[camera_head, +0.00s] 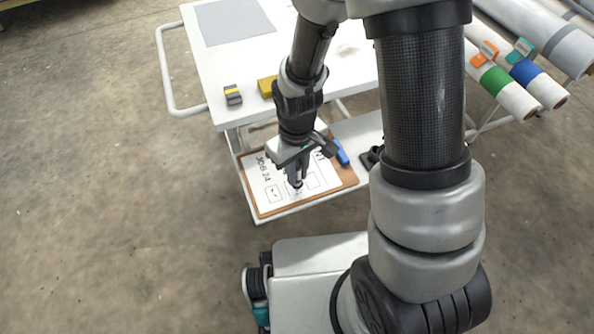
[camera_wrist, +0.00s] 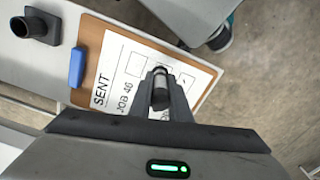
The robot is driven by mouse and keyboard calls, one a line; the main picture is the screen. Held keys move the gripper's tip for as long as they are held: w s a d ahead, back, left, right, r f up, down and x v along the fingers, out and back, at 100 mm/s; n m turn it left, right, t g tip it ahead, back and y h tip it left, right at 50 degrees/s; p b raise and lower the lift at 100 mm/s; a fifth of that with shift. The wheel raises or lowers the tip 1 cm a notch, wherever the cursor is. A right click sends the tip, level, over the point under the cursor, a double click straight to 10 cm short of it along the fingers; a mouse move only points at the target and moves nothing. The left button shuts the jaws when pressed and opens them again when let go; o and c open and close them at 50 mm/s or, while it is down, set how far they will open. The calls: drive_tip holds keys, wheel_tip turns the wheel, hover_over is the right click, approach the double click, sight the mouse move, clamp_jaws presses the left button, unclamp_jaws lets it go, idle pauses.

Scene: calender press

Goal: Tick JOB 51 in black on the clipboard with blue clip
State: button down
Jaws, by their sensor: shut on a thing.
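The clipboard (camera_head: 349,177) with the blue clip (camera_head: 341,152) lies on the cart's lower shelf; its clip also shows in the wrist view (camera_wrist: 77,67). Its white sheet (camera_head: 262,198) is headed SENT, with JOB 24 readable in the head view and a line like JOB 46 in the wrist view. A box beside JOB 24 holds a dark tick. I cannot read JOB 51; my gripper covers part of the sheet. My gripper (camera_wrist: 160,92) points down over the sheet, shut on a dark marker with a grey end (camera_wrist: 160,80). I cannot tell whether its tip touches paper.
A black holder (camera_wrist: 38,25) stands beside the clipboard on the shelf. Rolls (camera_head: 519,100) lie at right. Floor at left is clear.

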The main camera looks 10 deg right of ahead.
drive_tip(key=shift+r+p, duration=2.5)
drive_tip(key=shift+r, duration=0.55)
